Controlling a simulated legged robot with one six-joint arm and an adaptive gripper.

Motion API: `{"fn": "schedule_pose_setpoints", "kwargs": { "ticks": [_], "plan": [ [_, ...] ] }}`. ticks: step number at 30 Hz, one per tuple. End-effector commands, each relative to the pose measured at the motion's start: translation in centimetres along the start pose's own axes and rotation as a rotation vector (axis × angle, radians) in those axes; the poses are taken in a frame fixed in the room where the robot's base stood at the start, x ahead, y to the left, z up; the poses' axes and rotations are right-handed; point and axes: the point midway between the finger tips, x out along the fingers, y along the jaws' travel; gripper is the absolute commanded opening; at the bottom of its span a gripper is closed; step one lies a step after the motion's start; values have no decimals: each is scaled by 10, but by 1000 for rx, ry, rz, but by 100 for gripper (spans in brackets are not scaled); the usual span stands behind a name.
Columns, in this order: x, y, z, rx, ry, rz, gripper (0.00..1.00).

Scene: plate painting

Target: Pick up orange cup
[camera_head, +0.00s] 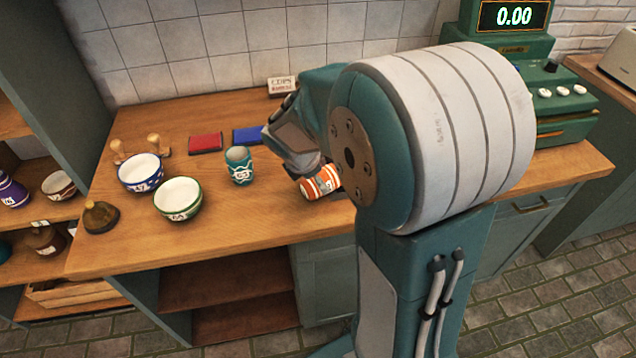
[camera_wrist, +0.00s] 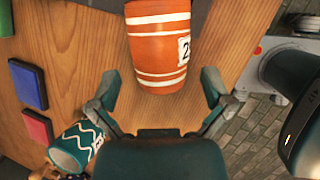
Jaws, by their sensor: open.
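The orange cup (camera_head: 321,183) has white bands and a number label, and it lies tilted on the wooden counter in the head view. In the wrist view the orange cup (camera_wrist: 160,45) is large and lies ahead of and partly between the fingers. My gripper (camera_wrist: 160,95) is open, with a finger on either side of the cup's near end and visible gaps between them. In the head view my arm covers most of the gripper and part of the area right of the cup.
A teal patterned cup (camera_head: 239,168) stands left of the orange cup. A green cash register (camera_head: 560,95) stands right. The front counter is clear.

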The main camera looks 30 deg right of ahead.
Motion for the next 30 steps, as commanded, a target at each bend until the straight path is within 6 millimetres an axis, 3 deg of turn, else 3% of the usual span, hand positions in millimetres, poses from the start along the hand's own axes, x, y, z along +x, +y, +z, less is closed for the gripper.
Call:
{"fn": "schedule_pose_setpoints", "kwargs": {
  "ticks": [9,18,23,30],
  "plan": [
    [44,0,0,0,-1,-4,100],
    [49,1,0,1,0,0,100],
    [49,1,0,1,-1,0,29],
    [48,1,0,1,-1,0,26]
  ]
}}
